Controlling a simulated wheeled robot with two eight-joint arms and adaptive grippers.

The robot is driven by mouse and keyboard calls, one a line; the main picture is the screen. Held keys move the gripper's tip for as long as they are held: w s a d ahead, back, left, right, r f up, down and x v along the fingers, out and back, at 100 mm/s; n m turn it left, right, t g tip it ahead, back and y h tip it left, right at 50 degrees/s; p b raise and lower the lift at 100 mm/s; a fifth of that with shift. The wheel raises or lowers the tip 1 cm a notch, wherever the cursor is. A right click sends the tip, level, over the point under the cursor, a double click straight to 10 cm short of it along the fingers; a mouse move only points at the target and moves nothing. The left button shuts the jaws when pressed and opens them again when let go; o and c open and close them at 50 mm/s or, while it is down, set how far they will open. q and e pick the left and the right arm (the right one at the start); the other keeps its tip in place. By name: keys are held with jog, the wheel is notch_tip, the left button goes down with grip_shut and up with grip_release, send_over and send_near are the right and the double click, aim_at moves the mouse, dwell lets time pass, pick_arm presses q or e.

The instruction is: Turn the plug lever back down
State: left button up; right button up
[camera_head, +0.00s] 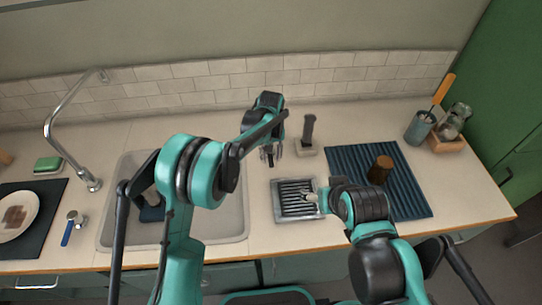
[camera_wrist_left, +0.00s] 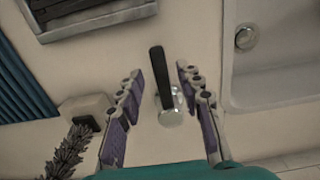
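The plug lever shows in the left wrist view as a black handle (camera_wrist_left: 160,76) on a round metal base (camera_wrist_left: 172,116), set on the counter beside the sink. My left gripper (camera_wrist_left: 160,80) is open, with one finger on each side of the lever and visible gaps between. In the head view my left gripper (camera_head: 272,154) points down at the counter right of the sink, and largely hides the lever. My right gripper (camera_head: 312,196) is at the right rim of the ribbed metal tray (camera_head: 275,205); its fingers are too small to judge.
The sink (camera_head: 233,225) lies left of the lever. A brush (camera_head: 309,130) stands in a pale holder (camera_head: 307,151) close to my left gripper; the holder also shows in the wrist view (camera_wrist_left: 86,106). A blue ribbed mat (camera_head: 405,205) holds a brown cup (camera_head: 380,170).

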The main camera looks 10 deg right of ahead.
aim_at(270, 159)
pick_arm(q)
notch_tip(270, 159, up, 12)
jog(key=shift+f, duration=0.2)
jog(key=shift+a, duration=0.1)
dwell(0.4)
jog(key=s+a+r+t, duration=0.2)
jog(key=s+a+r, duration=0.3)
jog(key=a, duration=0.2)
jog(key=s+a+r+t, duration=0.1)
jog(key=s+a+r, duration=0.35)
jog(key=a, duration=0.25)
jog(key=s+a+f+t, duration=0.2)
jog(key=s+a, duration=0.3)
jog(key=s, duration=0.3)
jog(key=s+a+f+t, duration=0.2)
jog(key=s+a, duration=0.3)
jog(key=s, duration=0.3)
jog(key=shift+s+a+f, duration=0.15)
jog(key=shift+a+f, duration=0.2)
jog(key=shift+f, duration=0.1)
